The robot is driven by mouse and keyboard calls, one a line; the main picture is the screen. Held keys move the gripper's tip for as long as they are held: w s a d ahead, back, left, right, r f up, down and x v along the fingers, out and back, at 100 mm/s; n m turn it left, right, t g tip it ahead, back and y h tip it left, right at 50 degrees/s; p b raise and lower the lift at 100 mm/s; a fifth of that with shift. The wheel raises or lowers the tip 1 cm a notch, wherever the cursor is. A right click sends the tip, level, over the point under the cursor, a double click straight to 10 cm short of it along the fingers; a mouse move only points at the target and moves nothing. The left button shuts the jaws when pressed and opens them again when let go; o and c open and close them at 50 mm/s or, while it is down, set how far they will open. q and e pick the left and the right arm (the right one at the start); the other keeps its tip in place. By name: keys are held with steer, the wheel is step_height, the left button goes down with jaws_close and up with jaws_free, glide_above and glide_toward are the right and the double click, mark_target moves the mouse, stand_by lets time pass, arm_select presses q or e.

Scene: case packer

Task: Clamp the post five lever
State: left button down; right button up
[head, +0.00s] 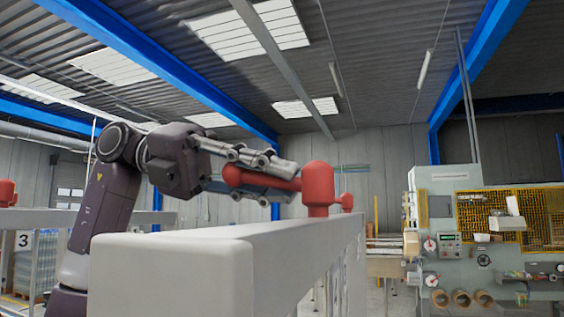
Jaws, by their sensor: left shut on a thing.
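A red lever (262,180) lies roughly level and points left from a red post (319,187) on top of a pale grey rail. My left gripper (262,178) comes in from the left and is shut on the lever, with its fingers above and below the bar. The lever's rounded end lies between the fingers and is partly covered by them. My right gripper is not in view. No post number shows on this rail from here.
The pale grey rail (225,240) fills the near middle. Another smaller red post (347,201) stands behind. A sign with a 3 (24,240) and another red part (7,192) are at the left. A grey-green machine (450,225) with yellow guards stands at the right.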

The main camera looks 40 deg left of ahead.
arm_select(q)
steer(key=shift+m+g+p, duration=0.3)
steer(key=shift+m+g, duration=0.1)
steer(key=shift+g, duration=0.1)
steer(key=c, duration=2.1)
jaws_free()
steer(key=shift+r, duration=0.1)
steer(key=shift+o, duration=0.8)
steer(key=shift+w+a, duration=0.15)
steer(key=shift+a, duration=0.1)
steer(key=v, duration=1.2)
steer(key=shift+f, duration=0.3)
